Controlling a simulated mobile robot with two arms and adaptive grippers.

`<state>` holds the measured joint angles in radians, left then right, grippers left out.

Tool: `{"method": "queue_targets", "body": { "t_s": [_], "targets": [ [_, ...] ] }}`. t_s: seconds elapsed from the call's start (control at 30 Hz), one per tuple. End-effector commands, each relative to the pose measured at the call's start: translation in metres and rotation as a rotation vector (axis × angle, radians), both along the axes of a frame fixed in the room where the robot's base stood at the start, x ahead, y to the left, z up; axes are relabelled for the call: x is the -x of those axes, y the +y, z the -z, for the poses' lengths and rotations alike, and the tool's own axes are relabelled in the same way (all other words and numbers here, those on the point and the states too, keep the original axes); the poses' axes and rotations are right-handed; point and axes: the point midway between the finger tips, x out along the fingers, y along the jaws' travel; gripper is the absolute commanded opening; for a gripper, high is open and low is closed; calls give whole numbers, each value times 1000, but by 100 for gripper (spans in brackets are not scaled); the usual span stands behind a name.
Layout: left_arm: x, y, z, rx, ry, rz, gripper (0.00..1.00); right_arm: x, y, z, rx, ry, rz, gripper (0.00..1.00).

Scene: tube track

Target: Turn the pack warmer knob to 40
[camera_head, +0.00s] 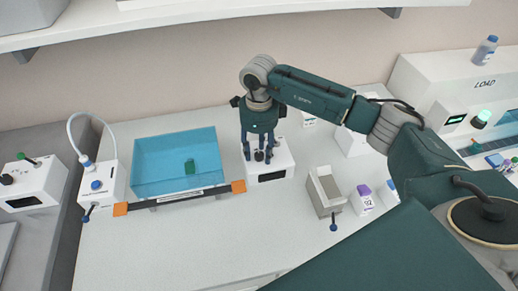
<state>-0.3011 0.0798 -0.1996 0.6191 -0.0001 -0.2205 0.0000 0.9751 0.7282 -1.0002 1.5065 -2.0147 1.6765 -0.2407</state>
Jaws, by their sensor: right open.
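A small white box (284,157) with a dark display on its front stands on the bench, right of the blue tank; it looks like the pack warmer. A small dark knob (259,156) shows on its top. My right gripper (259,157) points down over this box, its dark fingers spread around the knob. The fingers are open; whether they touch the knob or the box I cannot tell. The gripper hides part of the box, and the knob's setting is too small to read. My left gripper is not in view.
A grey open bin (326,190) and purple-capped bottle (362,200) stand right. The front bench (220,240) is clear.

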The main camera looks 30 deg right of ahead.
Motion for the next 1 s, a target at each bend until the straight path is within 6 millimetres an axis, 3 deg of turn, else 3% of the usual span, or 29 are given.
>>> {"method": "queue_targets", "body": {
  "t_s": [0.2, 0.43, 0.77, 1.0],
  "targets": [
    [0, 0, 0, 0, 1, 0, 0, 0, 0, 1, 0, 0, 0, 42],
    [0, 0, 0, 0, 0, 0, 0, 0, 0, 0, -1, -1, 0, 0],
    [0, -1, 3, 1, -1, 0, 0, -1, 0, 0, -1, -2, 34, 0],
    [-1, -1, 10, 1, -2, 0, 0, -1, 1, 1, -2, -3, 167, 0]
  ]
}}
